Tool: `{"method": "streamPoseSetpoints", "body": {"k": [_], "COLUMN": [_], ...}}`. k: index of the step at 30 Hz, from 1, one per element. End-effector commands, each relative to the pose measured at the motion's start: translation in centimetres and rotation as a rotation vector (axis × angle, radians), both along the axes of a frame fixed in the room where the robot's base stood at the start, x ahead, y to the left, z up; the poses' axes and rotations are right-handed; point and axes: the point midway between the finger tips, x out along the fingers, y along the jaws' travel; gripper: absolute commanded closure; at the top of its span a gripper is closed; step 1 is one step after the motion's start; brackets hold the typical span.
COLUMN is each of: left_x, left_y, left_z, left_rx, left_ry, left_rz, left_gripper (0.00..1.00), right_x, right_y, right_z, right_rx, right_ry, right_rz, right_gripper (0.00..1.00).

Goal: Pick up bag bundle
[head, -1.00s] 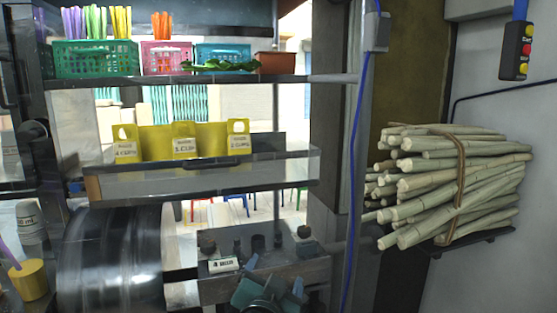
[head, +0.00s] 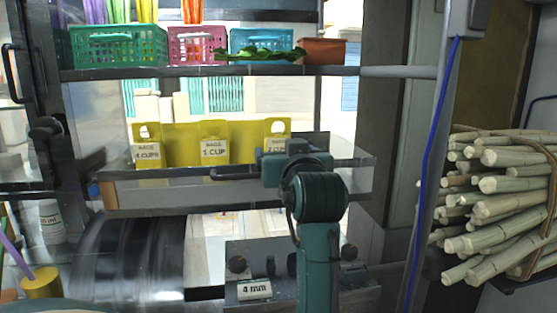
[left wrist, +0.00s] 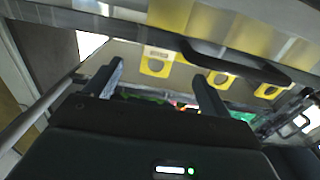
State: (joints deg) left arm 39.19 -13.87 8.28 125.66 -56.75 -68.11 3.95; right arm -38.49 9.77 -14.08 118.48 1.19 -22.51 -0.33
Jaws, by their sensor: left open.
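Yellow bag bundles with holes and white labels stand in a row in a tray (head: 150,193). The left bundle (head: 147,150) and the middle "1 cup" bundle (head: 215,147) show clearly. The right bundle (head: 278,128) is partly hidden behind my left wrist. My left arm rises in front of the tray's right part. Its jaws are hard to make out in the head view. In the left wrist view my left gripper (left wrist: 157,70) is open and empty, with several yellow bundles beyond its fingers. My right gripper is not in view.
A dark handle (head: 250,174) runs along the tray's front. Above is a shelf (head: 200,71) with coloured baskets. A steel drum (head: 130,255) is below left. Bound sugarcane (head: 500,195) is at the right, beside a post with a blue cable (head: 432,170).

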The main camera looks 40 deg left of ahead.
Motion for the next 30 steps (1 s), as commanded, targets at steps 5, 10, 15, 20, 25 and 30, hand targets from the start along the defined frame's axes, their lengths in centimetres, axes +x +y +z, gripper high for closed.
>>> {"method": "streamPoseSetpoints", "body": {"k": [5, 10, 15, 20, 25, 30], "left_x": [1.5, 2.2, 3.8, 4.9, 5.0, 5.0], "left_y": [1.9, 2.7, 4.9, 6.1, 6.3, 6.3], "left_z": [0.1, 0.1, 0.0, -0.1, -0.3, -0.3], "left_rx": [0.001, 0.002, 0.004, 0.003, 0.001, 0.002], "left_ry": [0.0, 0.0, 0.003, 0.0, -0.001, -0.001], "left_rz": [0.0, -0.001, 0.001, -0.001, -0.002, -0.002], "left_gripper": [0.18, 0.18, 0.18, 0.18, 0.18, 0.25], "right_x": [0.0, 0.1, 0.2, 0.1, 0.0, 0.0], "right_y": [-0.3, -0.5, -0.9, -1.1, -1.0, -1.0], "right_z": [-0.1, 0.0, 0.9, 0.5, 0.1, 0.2], "right_rx": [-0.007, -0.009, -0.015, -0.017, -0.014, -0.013], "right_ry": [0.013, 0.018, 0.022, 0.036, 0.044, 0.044], "right_rz": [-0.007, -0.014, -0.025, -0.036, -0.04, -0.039], "right_gripper": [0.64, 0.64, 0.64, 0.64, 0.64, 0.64]}}
